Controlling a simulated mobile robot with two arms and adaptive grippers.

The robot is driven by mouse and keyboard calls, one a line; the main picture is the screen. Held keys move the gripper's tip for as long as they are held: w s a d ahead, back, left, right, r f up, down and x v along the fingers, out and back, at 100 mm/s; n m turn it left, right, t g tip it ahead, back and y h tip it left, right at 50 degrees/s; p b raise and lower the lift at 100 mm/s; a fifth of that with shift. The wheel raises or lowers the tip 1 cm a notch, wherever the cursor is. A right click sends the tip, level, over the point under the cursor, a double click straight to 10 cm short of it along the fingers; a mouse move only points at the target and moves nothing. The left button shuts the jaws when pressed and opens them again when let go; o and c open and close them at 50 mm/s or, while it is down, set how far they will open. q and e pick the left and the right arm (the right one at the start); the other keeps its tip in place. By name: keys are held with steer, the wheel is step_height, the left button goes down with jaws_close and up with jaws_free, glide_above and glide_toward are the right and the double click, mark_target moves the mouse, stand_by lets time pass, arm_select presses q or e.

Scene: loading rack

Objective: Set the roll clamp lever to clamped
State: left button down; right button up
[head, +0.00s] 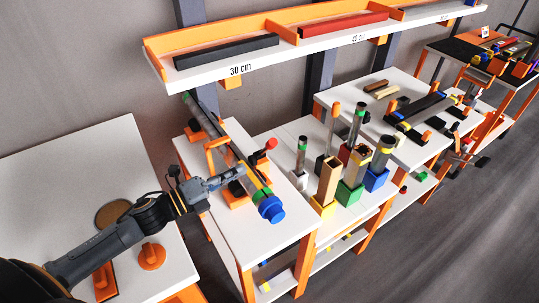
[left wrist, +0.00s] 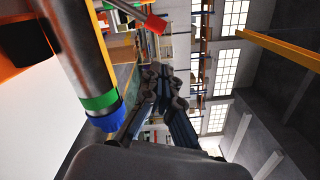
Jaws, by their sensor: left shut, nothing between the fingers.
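The roll clamp lever shows its red knob (head: 271,143) beside the tube, on the right in the head view. The knob also shows near the top of the left wrist view (left wrist: 156,23), on a grey rod. The lever's lower end is hard to make out. A long grey tube (head: 205,110) with a blue end cap (head: 271,208) lies in the orange clamp frame (head: 213,146). My left gripper (head: 240,172) is shut and empty, close to the tube in the head view. Its fingers also show in the left wrist view (left wrist: 163,78), apart from the knob. My right gripper is not visible.
A white shelf (head: 290,48) with dark and red bars runs above the tables. Several upright tubes stand in coloured holders, including a green one (head: 348,193), right of the clamp. A white table (head: 70,170) with orange pieces lies under my left arm.

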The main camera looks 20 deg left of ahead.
mark_target(273, 144)
arm_select(q)
steer(key=p+x, duration=0.2)
steer(key=x, duration=0.8)
steer(key=shift+p, duration=0.4)
steer(key=shift+w, duration=0.1)
steer(key=shift+w+a+r+n+p, duration=0.45)
steer(key=shift+a+r+n+p, duration=0.15)
steer(key=shift+r+n+p, duration=0.15)
steer(key=w+a+r+n+b, duration=0.1)
steer(key=w+a+n, duration=0.8)
steer(key=a, duration=0.2)
steer(key=shift+a+r+g+b, duration=0.2)
steer(key=shift+a+g+b, duration=0.1)
steer(key=shift+a, duration=0.1)
